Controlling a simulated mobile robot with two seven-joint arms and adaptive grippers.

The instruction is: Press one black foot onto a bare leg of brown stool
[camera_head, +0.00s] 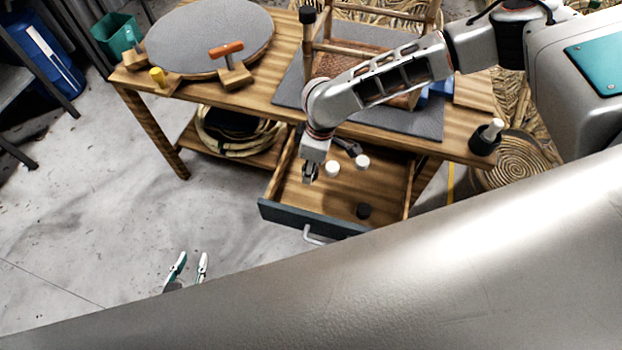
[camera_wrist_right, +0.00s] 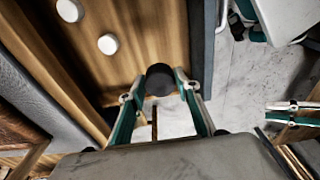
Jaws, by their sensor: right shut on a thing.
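The brown stool (camera_head: 318,47) lies upside down on the table, legs up. One leg bears a black foot (camera_head: 307,15) at its tip; the tops of other legs are cut off by the frame. My right gripper (camera_head: 309,173) is over the left part of the open drawer. In the right wrist view, its fingers (camera_wrist_right: 163,100) are shut on a black foot (camera_wrist_right: 160,76).
A grey mat (camera_head: 425,122) lies under the stool.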

